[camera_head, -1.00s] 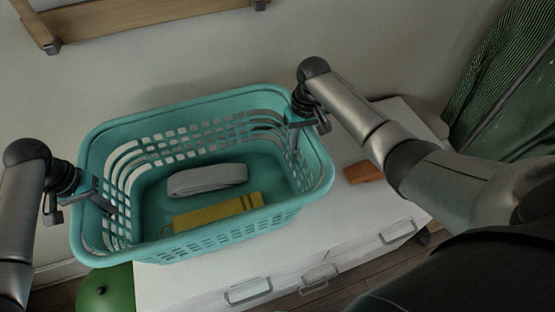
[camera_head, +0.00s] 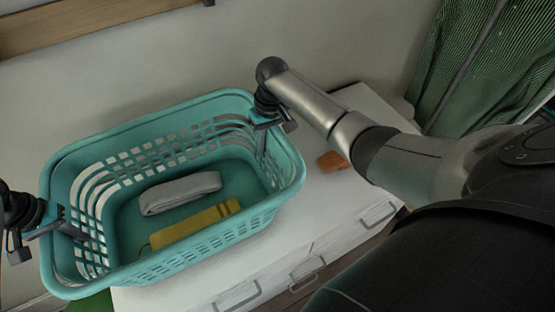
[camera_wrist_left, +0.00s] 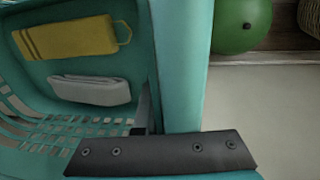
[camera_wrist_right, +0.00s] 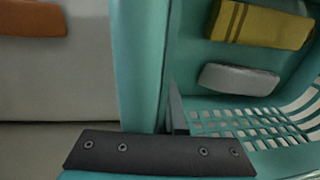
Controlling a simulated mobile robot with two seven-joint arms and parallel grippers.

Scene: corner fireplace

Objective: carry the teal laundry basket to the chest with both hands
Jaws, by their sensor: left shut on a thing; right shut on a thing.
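The teal laundry basket (camera_head: 205,262) is in the head view over the white chest (camera_head: 345,205). A grey folded cloth (camera_head: 180,193) and a yellow folded cloth (camera_head: 195,224) lie inside it. My left gripper (camera_head: 68,228) is shut on the basket's left end wall, whose rim (camera_wrist_left: 183,70) shows in the left wrist view. My right gripper (camera_head: 268,124) is shut on the right end wall, whose rim (camera_wrist_right: 140,60) shows in the right wrist view. I cannot tell whether the basket's bottom touches the chest top.
An orange-brown object (camera_head: 333,161) lies on the chest top right of the basket. A green ball (camera_wrist_left: 241,22) is on the floor near a woven basket (camera_wrist_left: 309,17). A green striped curtain (camera_head: 470,60) hangs at the right. A wooden frame (camera_head: 90,22) is on the wall.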

